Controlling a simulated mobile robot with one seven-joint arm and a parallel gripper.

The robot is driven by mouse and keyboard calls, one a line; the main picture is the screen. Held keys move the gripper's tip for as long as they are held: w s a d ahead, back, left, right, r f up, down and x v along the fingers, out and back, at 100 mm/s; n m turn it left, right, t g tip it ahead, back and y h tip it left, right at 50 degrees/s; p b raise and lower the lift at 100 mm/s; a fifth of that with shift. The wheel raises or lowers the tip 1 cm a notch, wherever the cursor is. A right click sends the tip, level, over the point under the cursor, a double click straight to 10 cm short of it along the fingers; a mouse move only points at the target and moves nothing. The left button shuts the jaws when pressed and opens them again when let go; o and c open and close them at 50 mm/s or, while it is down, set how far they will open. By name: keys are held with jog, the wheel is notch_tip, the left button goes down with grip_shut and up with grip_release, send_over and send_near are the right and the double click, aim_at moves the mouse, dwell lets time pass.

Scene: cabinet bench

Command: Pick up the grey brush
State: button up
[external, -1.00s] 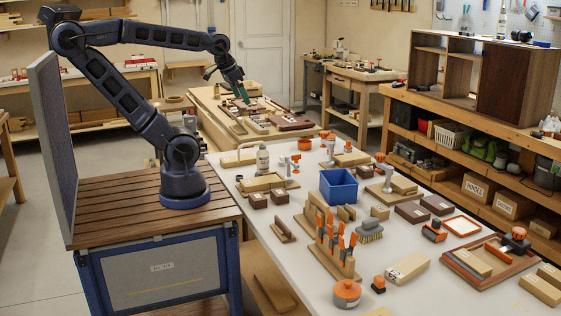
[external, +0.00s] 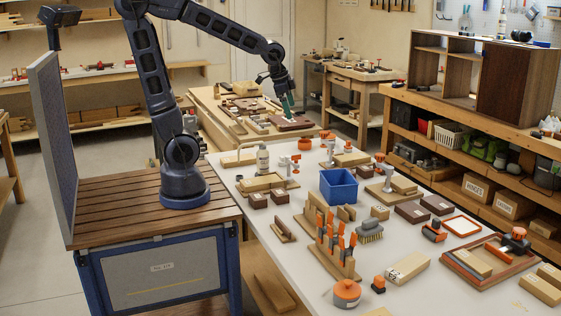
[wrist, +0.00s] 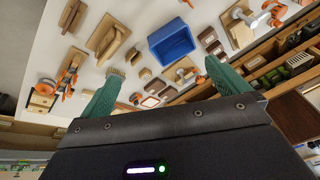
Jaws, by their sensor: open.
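My gripper (external: 286,105), with green fingers, hangs high beyond the table's far end, well away from the brush. In the wrist view its fingers (wrist: 163,88) are spread apart with nothing between them. I cannot make out the brush surely in the wrist view.
A framed tray (external: 465,277) lies to the right. The wrist view also shows the blue bin (wrist: 172,42).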

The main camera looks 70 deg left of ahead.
jog(key=w+d+f+m, duration=0.3)
jog(key=w+d+f, duration=0.2)
jog(key=w+d, duration=0.2)
jog(key=m+g+h, duration=0.3)
jog(key=m+h, duration=0.1)
jog(key=m, duration=0.4)
send_near(371, 227)
jog(key=f, duration=0.1)
jog(key=x, duration=0.4)
jog(key=shift+w+a+f, duration=0.1)
jog(key=shift+a+f, duration=0.1)
jog(key=shift+x, duration=2.95)
jog(key=shift+w, duration=0.15)
jog(key=c, duration=0.9)
jog(key=shift+r, duration=0.1)
